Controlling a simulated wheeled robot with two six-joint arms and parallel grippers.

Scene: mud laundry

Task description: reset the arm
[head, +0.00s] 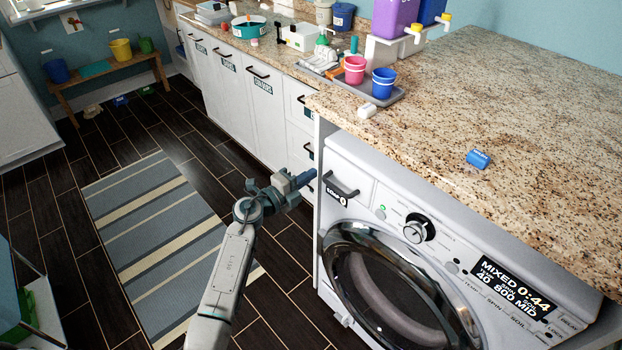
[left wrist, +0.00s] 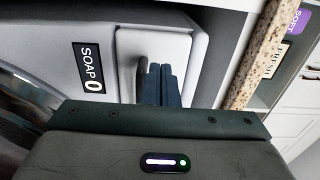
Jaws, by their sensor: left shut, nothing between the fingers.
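My left arm comes in from the bottom of the head view. Its gripper (head: 306,177) is shut and empty, with the fingers pointing right, by the front left edge of the washing machine (head: 400,205). The soap drawer (head: 352,187) has a grey handle and looks closed. In the left wrist view the gripper's dark fingers (left wrist: 161,84) lie together right beside the drawer handle (left wrist: 128,65). I cannot tell whether they touch it. The SOAP 0 label (left wrist: 88,68) is to the left of the handle. My right gripper is not in view.
The granite counter (head: 500,110) overhangs the washer. A blue item (head: 479,159) and a white one (head: 367,111) lie on it, with a tray of cups behind. White cabinets (head: 225,75) run along the back. A striped rug (head: 155,230) covers open floor to the left.

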